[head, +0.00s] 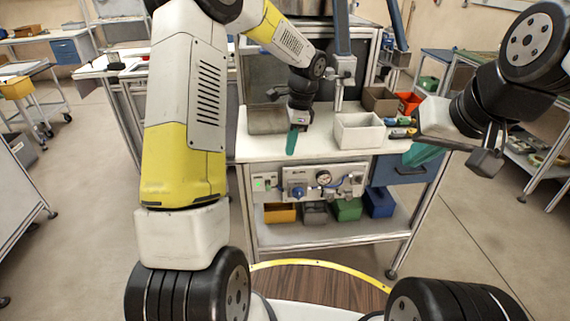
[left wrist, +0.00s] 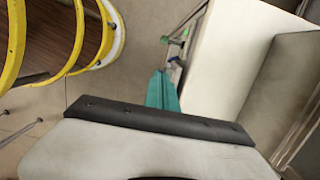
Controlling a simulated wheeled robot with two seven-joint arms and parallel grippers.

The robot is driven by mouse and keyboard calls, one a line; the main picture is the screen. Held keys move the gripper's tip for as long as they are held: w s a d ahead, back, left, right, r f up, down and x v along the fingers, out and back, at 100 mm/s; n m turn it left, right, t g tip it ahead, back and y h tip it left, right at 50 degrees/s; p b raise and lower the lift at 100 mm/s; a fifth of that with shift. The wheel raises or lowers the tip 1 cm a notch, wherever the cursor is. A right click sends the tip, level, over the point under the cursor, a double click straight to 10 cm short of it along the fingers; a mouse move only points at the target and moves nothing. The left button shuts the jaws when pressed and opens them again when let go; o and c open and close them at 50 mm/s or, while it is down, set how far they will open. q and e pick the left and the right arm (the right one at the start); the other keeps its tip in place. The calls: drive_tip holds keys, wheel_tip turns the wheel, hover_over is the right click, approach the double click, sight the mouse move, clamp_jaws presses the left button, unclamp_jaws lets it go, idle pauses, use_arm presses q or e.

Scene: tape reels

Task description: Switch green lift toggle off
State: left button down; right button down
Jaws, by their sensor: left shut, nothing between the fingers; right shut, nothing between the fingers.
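The control panel (head: 308,181) is on the front of the white workbench, below its top. A small green element (head: 259,185), perhaps the green lift toggle, shows at its left end; its switch position is too small to tell. My left gripper (head: 291,142) is shut and empty, its teal fingers pointing down at the bench's front edge, above the panel and apart from the green element. In the left wrist view its fingers (left wrist: 162,91) show beside the bench edge, with the panel (left wrist: 178,47) beyond them. My right gripper (head: 424,153) is shut and empty, near the bench's right end.
On the bench top (head: 320,147) stand a pale open bin (head: 358,131), a brown bin (head: 380,100) and a red bin (head: 409,101). Coloured bins sit on the lower shelf (head: 330,231). A blue drawer (head: 398,170) is right of the panel. Floor in front is open.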

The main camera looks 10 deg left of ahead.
use_arm(q)
drive_tip(key=shift+f, duration=0.1)
approach(268, 186)
drive_tip(key=d+f, duration=0.2)
drive_tip(key=w+d+f, duration=0.1)
drive_tip(key=f, duration=0.1)
drive_tip(key=shift+w+d+f, duration=0.15)
drive_tip(key=shift+d+f, duration=0.05)
drive_tip(key=shift+d, duration=0.15)
drive_tip(key=a+f, duration=0.1)
drive_tip(key=s+a+f, duration=0.1)
drive_tip(key=a, duration=0.1)
drive_tip(key=shift+a+f, duration=0.1)
drive_tip(key=shift+f, duration=0.3)
drive_tip(key=shift+w, duration=0.1)
